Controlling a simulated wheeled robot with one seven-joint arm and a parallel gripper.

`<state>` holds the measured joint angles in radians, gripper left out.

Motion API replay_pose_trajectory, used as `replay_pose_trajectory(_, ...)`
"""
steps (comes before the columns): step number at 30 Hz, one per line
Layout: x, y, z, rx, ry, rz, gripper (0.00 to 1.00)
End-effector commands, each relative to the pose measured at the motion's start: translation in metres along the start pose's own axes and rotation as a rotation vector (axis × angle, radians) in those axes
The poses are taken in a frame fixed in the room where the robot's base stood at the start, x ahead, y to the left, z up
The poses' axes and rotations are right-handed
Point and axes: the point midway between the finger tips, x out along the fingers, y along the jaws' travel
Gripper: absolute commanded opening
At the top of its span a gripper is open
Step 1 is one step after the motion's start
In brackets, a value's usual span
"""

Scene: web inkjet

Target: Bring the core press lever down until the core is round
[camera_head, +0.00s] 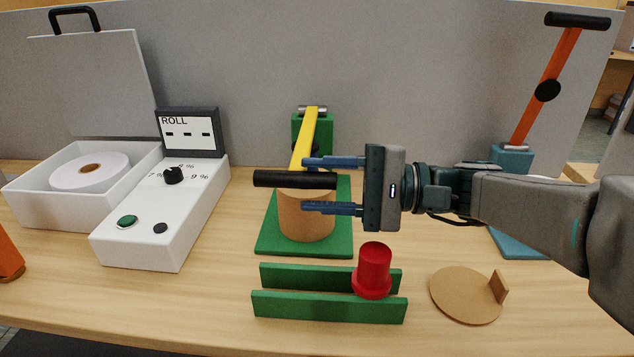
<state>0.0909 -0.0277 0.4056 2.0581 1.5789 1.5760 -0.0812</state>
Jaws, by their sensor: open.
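The green core press (343,225) stands mid-table. Its yellow lever (304,138) slopes forward from the rear post to a black crossbar handle (275,179). The brown cylindrical core (305,222) sits on the press base beneath the handle, which hides its top rim, so I cannot tell how round it is. My gripper (304,185) comes from the right, open, with one blue finger above the handle's right end and one below, across the core. Contact with the handle cannot be told.
A teal press with a raised orange lever (545,85) stands behind my arm. A red plug (374,262) rests at green rails (325,306). A brown disc (460,298) lies front right. A white control box (165,220) and open case (55,205) stand left.

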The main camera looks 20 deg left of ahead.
Motion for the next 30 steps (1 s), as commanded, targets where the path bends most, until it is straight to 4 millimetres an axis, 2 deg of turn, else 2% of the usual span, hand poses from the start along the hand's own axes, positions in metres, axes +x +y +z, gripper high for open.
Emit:
replay_pose_trajectory(9, -0.070, -0.002, -0.001, 0.003, 0.005, -0.003, 0.43)
replay_pose_trajectory(15, -0.108, -0.001, -0.001, 0.002, 0.004, -0.003, 0.43)
replay_pose_trajectory(21, -0.126, 0.000, -0.001, 0.003, 0.003, -0.001, 0.43)
replay_pose_trajectory(30, -0.129, 0.001, -0.001, 0.002, 0.002, 0.000, 0.43)
